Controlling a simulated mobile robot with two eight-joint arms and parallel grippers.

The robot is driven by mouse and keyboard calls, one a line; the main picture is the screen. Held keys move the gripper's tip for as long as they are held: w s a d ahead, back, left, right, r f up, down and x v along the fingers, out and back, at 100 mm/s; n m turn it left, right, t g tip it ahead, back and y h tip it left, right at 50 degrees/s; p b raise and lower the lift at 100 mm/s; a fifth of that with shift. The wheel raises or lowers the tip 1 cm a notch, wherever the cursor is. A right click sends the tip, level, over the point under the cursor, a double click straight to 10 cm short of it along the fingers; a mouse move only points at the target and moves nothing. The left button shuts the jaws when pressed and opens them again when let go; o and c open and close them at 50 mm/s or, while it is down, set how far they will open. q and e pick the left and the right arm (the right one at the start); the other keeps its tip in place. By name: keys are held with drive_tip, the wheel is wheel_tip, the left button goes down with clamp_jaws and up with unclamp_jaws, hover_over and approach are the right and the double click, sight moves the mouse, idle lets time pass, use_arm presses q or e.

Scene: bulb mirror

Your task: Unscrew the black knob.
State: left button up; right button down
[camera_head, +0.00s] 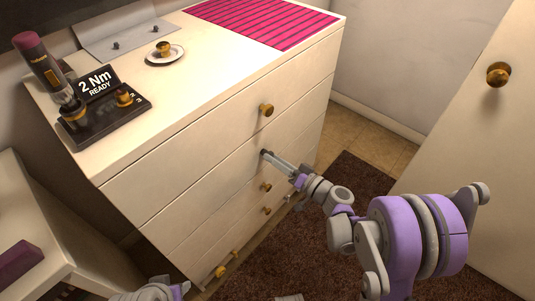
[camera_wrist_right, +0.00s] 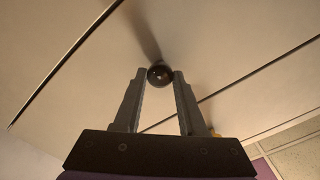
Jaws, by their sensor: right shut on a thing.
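The black knob (camera_head: 263,152) is on a drawer front of the white dresser (camera_head: 215,150), one drawer below the top brass knob. My right gripper (camera_head: 269,156) reaches it from the lower right and is shut on it. In the right wrist view the round dark knob (camera_wrist_right: 160,76) sits between the two grey fingertips, against the pale drawer front. The fingers hide part of it in the head view. My left gripper's fingers are not seen; only a grey and purple part of that arm shows at the bottom edge.
Other drawers carry brass knobs (camera_head: 266,110). A door (camera_head: 470,150) stands at right.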

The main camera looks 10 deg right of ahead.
drive_tip(key=n, duration=0.5)
drive_tip(key=c, duration=0.8)
unclamp_jaws()
drive_tip(key=shift+v, duration=1.55)
drive_tip(key=o, duration=0.6)
drive_tip(key=shift+c, duration=0.2)
drive_tip(key=c, duration=0.5)
